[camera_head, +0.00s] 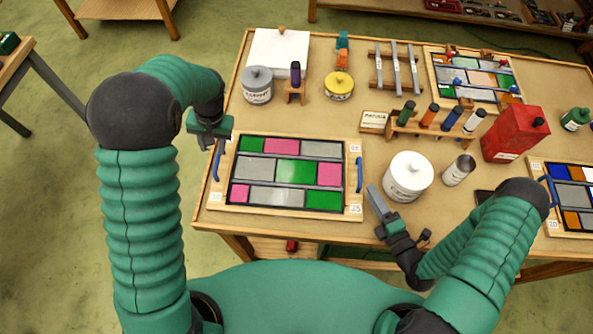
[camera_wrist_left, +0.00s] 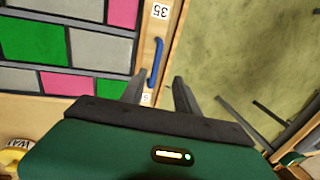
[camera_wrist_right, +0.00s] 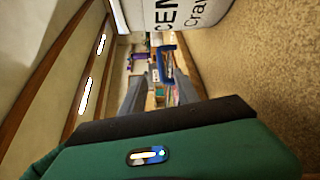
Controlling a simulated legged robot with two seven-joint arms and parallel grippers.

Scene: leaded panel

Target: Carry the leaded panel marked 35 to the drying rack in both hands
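The leaded panel marked 35 (camera_head: 296,211) lies flat on the workbench, with green, pink and grey panes in a wooden frame. It has a blue handle on its left side (camera_head: 217,160) and another on its right side (camera_head: 359,175). My left gripper (camera_head: 213,145) is open at the left handle; in the left wrist view that handle (camera_wrist_left: 156,62) lies just ahead of the parted fingers. My right gripper (camera_head: 374,197) is open, close to the right handle; in the right wrist view a blue handle (camera_wrist_right: 166,63) shows beyond the fingers. I cannot identify the drying rack.
A white lidded tub (camera_head: 408,177) and a metal can (camera_head: 459,170) stand right of the panel. A red canister (camera_head: 514,134), a wooden bottle rack (camera_head: 433,127) and a grey-lidded jar (camera_head: 257,86) stand behind. Another panel (camera_head: 572,195) lies far right.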

